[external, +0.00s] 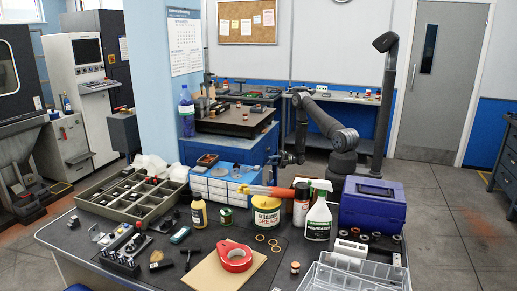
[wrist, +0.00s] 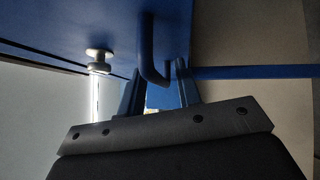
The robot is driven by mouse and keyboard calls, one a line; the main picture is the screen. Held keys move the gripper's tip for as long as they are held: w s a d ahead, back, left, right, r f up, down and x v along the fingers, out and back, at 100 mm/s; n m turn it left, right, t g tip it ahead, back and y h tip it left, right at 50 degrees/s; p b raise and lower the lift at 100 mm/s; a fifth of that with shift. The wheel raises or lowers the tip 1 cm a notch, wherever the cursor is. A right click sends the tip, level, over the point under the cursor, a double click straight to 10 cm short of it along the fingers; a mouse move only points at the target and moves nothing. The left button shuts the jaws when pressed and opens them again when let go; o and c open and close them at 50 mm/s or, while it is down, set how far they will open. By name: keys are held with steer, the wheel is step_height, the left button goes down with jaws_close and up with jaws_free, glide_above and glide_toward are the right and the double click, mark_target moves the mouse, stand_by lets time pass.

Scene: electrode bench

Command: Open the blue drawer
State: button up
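In the wrist view a broad blue drawer front (wrist: 75,25) fills the upper left, with a bent blue handle (wrist: 147,45) standing out from it. My gripper (wrist: 157,82) has its two fingers apart, with the handle's bent lower end between their tips. I cannot tell whether either finger touches the handle. In the external view my gripper (external: 284,158) is at the right side of the blue cabinet (external: 232,151) behind the bench. The handle and drawer front are too small or hidden to make out there.
A round pale knob (wrist: 100,54) stands left of the handle. In the external view, white small drawers (external: 217,188), a yellow grease tub (external: 266,215), a spray bottle (external: 318,218) and a dark blue toolbox (external: 373,204) stand on the near bench, in front of my arm.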

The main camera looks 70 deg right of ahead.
steer(key=shift+w+a, duration=0.2)
jaws_close()
steer(key=shift+s, duration=0.1)
steer(key=s, duration=2.6)
jaws_free()
